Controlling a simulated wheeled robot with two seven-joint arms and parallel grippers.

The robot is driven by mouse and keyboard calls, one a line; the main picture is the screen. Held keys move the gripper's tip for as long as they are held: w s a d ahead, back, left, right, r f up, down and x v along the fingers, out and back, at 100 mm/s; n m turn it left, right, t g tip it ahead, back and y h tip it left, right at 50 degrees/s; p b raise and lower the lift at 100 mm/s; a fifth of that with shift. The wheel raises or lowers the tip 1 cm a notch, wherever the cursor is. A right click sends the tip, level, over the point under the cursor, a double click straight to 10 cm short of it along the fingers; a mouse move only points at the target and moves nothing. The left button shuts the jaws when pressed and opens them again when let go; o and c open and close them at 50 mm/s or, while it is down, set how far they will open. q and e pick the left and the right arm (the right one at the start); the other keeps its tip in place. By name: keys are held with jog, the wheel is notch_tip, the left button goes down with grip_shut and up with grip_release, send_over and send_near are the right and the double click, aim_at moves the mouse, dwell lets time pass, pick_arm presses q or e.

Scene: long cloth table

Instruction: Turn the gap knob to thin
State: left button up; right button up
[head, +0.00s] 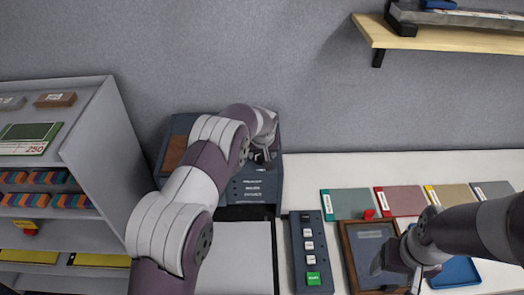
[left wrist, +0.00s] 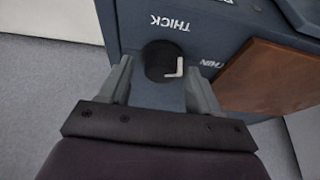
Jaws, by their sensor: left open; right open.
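The grey-blue machine (head: 255,190) stands against the wall. Its round black gap knob (left wrist: 157,58) shows in the left wrist view, with a white angled mark on its right side, toward the THIN label (left wrist: 211,64). The THICK label (left wrist: 168,22) is above the knob in that view, upside down. My left gripper (left wrist: 158,72) is open, with one finger on each side of the knob; I cannot tell whether they touch it. In the head view the left gripper (head: 263,157) is at the machine's front and hides the knob. My right gripper (head: 392,268) is open above a wood-framed tray.
A button panel (head: 311,250) with a green button lies right of the machine. The wood-framed tray (head: 350,255), a blue tray (head: 456,272) and several coloured sheets (head: 350,204) lie on the table. A grey shelf unit (head: 85,150) stands left; a wall shelf (head: 450,40) hangs upper right.

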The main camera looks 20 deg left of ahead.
pick_arm(q)
jog(key=c, duration=1)
jog(key=shift+a+f+m+h+b, duration=0.15)
jog(key=shift+m+h+b, duration=0.25)
jog(key=shift+m, duration=0.6)
jog(key=shift+f+m+h+b, duration=0.1)
jog(key=shift+m+h+b, duration=0.2)
jog(key=shift+m+b, duration=0.45)
jog(key=shift+r+m, duration=0.25)
jog(key=shift+m, duration=0.3)
jog(key=o, duration=1)
